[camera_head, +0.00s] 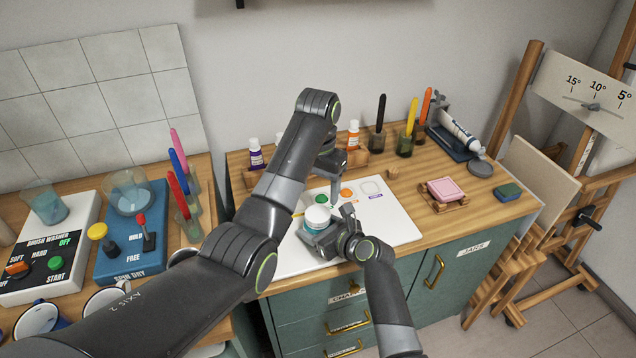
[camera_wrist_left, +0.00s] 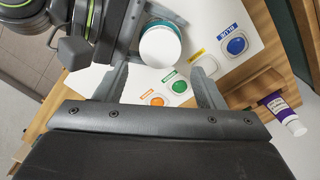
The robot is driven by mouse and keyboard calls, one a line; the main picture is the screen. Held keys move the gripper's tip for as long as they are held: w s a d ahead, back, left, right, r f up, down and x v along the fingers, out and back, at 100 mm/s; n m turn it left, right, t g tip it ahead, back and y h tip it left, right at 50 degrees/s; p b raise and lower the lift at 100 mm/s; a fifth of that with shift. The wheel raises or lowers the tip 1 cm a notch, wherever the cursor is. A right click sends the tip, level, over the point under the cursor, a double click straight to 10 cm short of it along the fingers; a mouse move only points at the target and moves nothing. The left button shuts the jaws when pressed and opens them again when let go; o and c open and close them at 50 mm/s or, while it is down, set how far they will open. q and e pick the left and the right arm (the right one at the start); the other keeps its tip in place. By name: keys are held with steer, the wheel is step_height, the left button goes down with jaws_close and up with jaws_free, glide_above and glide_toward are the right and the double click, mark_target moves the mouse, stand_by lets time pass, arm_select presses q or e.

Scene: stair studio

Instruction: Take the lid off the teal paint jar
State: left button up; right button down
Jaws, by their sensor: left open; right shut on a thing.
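The teal paint jar (camera_head: 314,227) stands upright on the white mat (camera_head: 397,228), its white lid (camera_head: 317,214) on top. My right gripper (camera_head: 325,236) is shut on the jar's body, low down. My left gripper (camera_head: 331,190) is open and empty above the mat, near the jar and pointing down. In the left wrist view the lid (camera_wrist_left: 160,47) shows as a white disc with a teal edge, beyond the two open fingers (camera_wrist_left: 161,84) and apart from them. The right gripper hides part of the jar.
Paint spots lie on the mat, among them green (camera_head: 321,198) and orange (camera_head: 347,194). A purple tube (camera_head: 256,157) and an orange-labelled tube (camera_head: 353,137) stand behind. A pink sponge (camera_head: 445,189) lies to the right. A brush washer (camera_head: 47,262) stands left.

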mark_target(318, 213)
arm_select(q)
steer(key=n, duration=0.2)
steer(key=r+n, duration=0.1)
steer(key=n, duration=0.1)
steer(key=shift+n, duration=0.4)
steer(key=shift+f, duration=4)
steer(key=c, duration=0.8)
steer(key=n, duration=0.5)
steer(key=shift+n, duration=0.3)
steer(key=n, duration=0.4)
steer(key=shift+r, duration=0.1)
steer(key=shift+r, duration=0.15)
